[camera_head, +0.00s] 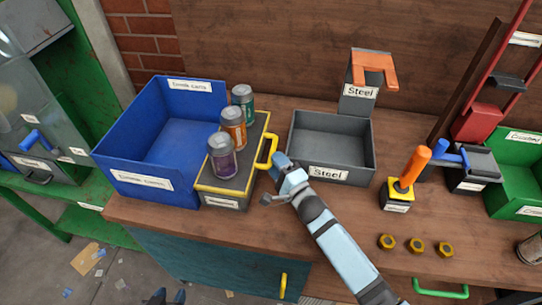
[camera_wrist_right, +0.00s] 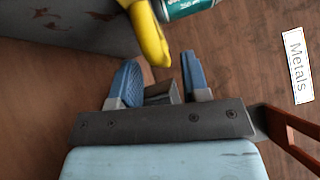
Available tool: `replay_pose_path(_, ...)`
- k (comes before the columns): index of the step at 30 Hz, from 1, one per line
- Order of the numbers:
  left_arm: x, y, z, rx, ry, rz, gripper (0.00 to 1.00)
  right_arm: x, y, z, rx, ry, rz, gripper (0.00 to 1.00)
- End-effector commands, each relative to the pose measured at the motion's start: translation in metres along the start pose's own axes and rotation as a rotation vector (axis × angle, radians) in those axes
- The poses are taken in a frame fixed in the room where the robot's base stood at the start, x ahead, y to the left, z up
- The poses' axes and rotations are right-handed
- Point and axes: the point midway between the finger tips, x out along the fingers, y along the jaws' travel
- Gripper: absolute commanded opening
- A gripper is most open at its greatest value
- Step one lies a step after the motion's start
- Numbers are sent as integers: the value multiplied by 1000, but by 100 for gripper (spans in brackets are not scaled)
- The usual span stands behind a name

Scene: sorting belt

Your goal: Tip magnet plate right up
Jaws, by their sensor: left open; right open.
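The magnet plate (camera_head: 208,190) is a dark, flat plate with yellow edges, lying between the blue bin and the grey Steel bin. A yellow handle (camera_head: 268,152) rises at its right end. A purple can (camera_head: 222,158), an orange can (camera_head: 233,126) and a green can (camera_head: 243,100) stand upright on it. My right gripper (camera_head: 273,180) is open beside the handle. In the right wrist view, the handle's end (camera_wrist_right: 150,40) lies just past the open fingertips (camera_wrist_right: 160,62); contact is unclear. Two dark blue tips at the bottom edge look like my left gripper (camera_head: 168,297), open and empty.
The open blue bin (camera_head: 112,180) adjoins the plate's left side. The Steel bin (camera_head: 362,155) stands close on the right. The bench front edge is clear below the plate.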

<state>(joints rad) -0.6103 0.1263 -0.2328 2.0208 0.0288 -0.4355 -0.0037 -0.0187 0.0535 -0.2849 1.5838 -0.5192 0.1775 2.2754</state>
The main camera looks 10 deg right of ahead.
Motion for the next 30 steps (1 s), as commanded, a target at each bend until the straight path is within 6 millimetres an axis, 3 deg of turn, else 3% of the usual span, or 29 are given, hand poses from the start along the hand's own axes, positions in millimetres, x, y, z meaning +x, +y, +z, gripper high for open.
replay_pose_path(6,1,0,0,0,0,0,43,26,0,0,-1,0,-1,42)
replay_pose_path(17,0,0,-4,2,7,1,43,32,0,0,0,0,1,42)
replay_pose_path(23,0,0,-5,2,8,2,43,31,0,0,0,0,0,1)
replay_pose_path(30,-1,0,-4,2,5,2,43,32,-1,0,-2,0,2,0)
